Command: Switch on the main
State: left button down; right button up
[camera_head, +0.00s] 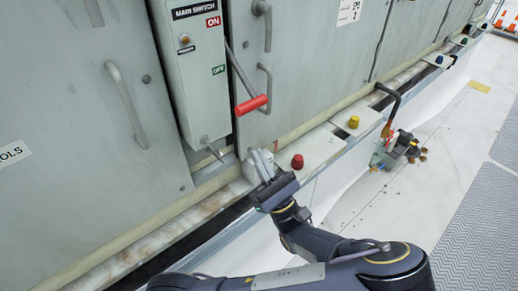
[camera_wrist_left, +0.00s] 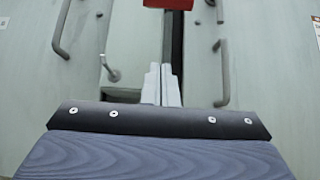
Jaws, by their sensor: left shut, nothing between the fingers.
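The main switch box (camera_head: 193,75) is a grey upright box with an ON label at the upper right and an OFF label lower down. Its lever (camera_head: 238,72) runs down to a red handle (camera_head: 251,105), so it points downward, past the OFF label. The red handle also shows at the top edge of the left wrist view (camera_wrist_left: 168,3). My left gripper (camera_head: 261,162) is shut and empty, below the red handle and apart from it. Its fingers (camera_wrist_left: 161,84) point toward the box in the left wrist view. My right gripper is not in view.
Cabinet doors with bar handles (camera_head: 126,104) flank the box. Red (camera_head: 297,161) and yellow (camera_head: 353,122) knobs stand on the ledge below. The pale floor at the right is mostly clear.

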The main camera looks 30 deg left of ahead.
pick_arm(q)
jog(key=w+a+r+p, duration=0.1)
jog(key=a+r+p, duration=0.1)
jog(key=r, duration=0.7)
jog(key=shift+a+r+p, duration=0.15)
jog(key=shift+a+p, duration=0.15)
jog(key=shift+a, duration=0.25)
jog(key=shift+w, duration=0.1)
jog(key=shift+r+g, duration=0.1)
jog(key=shift+g, duration=0.2)
